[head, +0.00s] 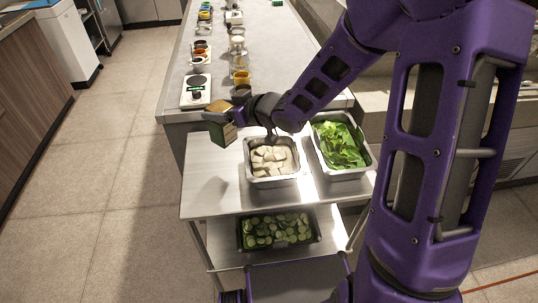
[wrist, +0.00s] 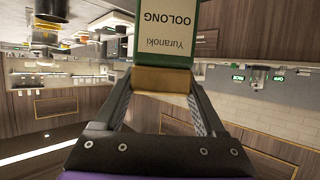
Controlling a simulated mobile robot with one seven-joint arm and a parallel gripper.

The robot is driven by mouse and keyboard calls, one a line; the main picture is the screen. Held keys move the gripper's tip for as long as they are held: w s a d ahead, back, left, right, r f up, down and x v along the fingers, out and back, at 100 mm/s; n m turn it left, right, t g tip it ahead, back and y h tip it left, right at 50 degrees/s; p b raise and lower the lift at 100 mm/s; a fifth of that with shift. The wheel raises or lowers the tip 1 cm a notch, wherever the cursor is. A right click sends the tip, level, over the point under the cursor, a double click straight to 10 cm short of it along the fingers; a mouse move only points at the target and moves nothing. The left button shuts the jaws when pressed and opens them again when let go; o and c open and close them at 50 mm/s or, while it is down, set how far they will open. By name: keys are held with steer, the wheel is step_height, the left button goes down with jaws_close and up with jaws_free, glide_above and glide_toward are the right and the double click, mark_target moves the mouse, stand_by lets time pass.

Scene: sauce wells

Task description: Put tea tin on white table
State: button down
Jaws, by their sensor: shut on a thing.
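The tea tin is a green box with a cream label reading "Yuranoki OOLONG" and a tan end. It shows in the head view (head: 222,131) and in the wrist view (wrist: 178,42), where the label is upside down. My gripper (head: 236,104) is shut on the tin's tan end, and its two fingers flank that end in the wrist view (wrist: 161,80). The tin is held tilted in the air over the back left of a pale-topped cart (head: 207,187).
The counter (head: 215,55) behind holds a scale (head: 196,90) and several small pots. The left floor is clear.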

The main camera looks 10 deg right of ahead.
mark_target(224, 138)
steer(key=shift+a+f, duration=0.1)
steer(key=shift+f, duration=0.15)
step_height(224, 138, down, 9)
steer(key=b, duration=0.2)
steer(key=shift+f+b, duration=0.2)
steer(key=shift+b, duration=0.2)
steer(key=shift+f, duration=0.1)
steer(key=shift+f, duration=0.15)
jaws_free()
